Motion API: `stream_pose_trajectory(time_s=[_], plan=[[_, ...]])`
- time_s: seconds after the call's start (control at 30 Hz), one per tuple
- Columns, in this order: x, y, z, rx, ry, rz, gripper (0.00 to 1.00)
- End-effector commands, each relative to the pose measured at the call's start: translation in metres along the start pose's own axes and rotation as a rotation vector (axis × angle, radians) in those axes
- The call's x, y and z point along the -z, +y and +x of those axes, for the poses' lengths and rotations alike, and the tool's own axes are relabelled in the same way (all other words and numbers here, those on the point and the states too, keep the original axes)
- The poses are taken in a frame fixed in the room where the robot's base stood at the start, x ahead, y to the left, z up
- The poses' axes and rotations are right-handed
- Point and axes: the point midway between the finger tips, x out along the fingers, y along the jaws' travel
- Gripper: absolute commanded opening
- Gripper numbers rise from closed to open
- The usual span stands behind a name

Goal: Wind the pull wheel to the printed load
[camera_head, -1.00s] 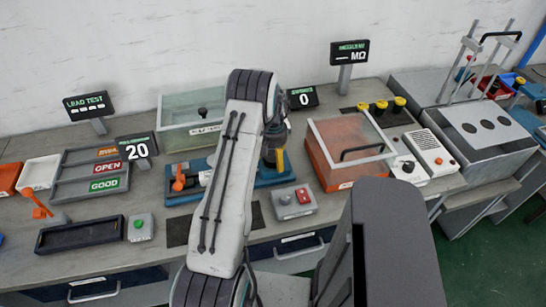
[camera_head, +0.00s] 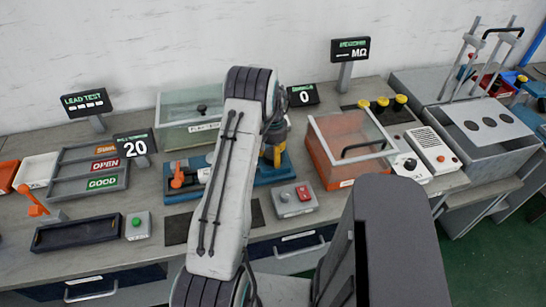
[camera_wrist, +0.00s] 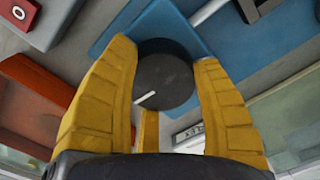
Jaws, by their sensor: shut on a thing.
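The pull wheel (camera_wrist: 166,82) is a dark round knob with a white line, which points to the lower left in the wrist view. My gripper (camera_wrist: 168,85) has its yellow fingers closed on either side of the wheel. The wheel belongs to the blue bench fixture (camera_head: 264,176). In the head view my arm hides the wheel and much of the fixture. One small display (camera_head: 134,145) reads 20 and another (camera_head: 303,95) reads 0. The lead test sign (camera_head: 86,103) shows dashes.
An orange box with a clear lid (camera_head: 352,147) stands farther right. A green-tinted bin (camera_head: 190,122) is behind. Sorting trays (camera_head: 88,172) and a black tray (camera_head: 78,233) lie left.

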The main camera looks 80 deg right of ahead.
Motion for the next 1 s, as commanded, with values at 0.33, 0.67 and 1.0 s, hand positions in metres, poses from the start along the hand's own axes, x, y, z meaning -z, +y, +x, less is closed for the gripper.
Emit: stream_pose_trajectory(time_s=[0.33, 0.67, 1.0], plan=[[-0.0013, 0.0001, 0.0054, -0.001, -0.004, 0.247, 0.27], [-0.0019, 0.0001, 0.0042, -0.002, -0.007, 0.397, 0.27], [-0.0023, 0.0001, 0.0035, -0.002, -0.008, 0.435, 0.27]])
